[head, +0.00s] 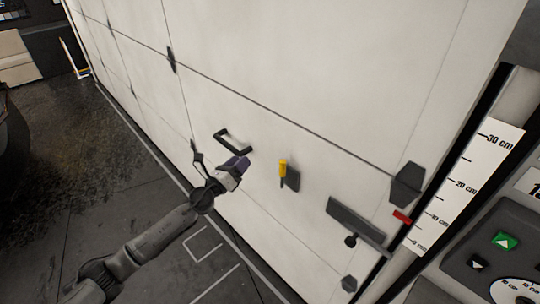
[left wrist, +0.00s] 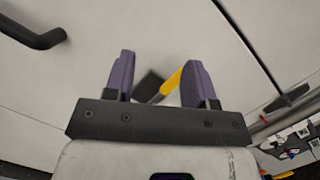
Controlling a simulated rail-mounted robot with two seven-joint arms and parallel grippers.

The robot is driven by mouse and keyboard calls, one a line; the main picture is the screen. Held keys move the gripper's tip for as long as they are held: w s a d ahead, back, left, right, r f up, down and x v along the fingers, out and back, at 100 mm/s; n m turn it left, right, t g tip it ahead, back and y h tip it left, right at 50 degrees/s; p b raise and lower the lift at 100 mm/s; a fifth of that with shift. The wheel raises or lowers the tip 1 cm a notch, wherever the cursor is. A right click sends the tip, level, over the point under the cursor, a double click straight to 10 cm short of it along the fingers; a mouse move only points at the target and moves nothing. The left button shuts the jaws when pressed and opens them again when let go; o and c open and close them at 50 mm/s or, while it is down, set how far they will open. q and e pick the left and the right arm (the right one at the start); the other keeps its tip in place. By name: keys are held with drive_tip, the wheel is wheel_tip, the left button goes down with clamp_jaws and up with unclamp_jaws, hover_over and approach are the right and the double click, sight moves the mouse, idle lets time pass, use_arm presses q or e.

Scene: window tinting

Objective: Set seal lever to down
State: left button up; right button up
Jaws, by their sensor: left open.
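A lever with a yellow grip (head: 283,167) and a small dark plate (head: 293,180) is mounted on the white door panel. The yellow grip points up in the head view. My left gripper (head: 238,167) is open and lies to the left of the lever, apart from it in the head view. In the left wrist view, the yellow grip (left wrist: 172,82) shows between the two purple fingers of the gripper (left wrist: 160,78), close to the right one, which partly hides it. Contact cannot be told. My right gripper is not in view.
A black handle (head: 230,141) sticks out of the panel up and left of the gripper. A dark bar (head: 355,227) with a knob is at lower right, near a red tab (head: 402,217). A centimetre scale (head: 465,186) and a control panel (head: 495,255) stand at the right.

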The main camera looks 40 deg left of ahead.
sight(282, 174)
use_arm(q)
drive_tip(key=d+f+m+g+h, duration=0.35)
drive_tip(key=d+m+h, duration=0.25)
drive_tip(key=m, duration=0.3)
drive_tip(key=w+d+m, duration=0.1)
drive_tip(key=w+d, duration=0.2)
drive_tip(key=w, duration=1)
drive_tip(key=shift+f+b, duration=0.15)
drive_tip(key=shift+b, duration=0.15)
drive_tip(key=shift+w+d+t, duration=0.1)
drive_tip(key=shift+t, duration=0.15)
clamp_jaws()
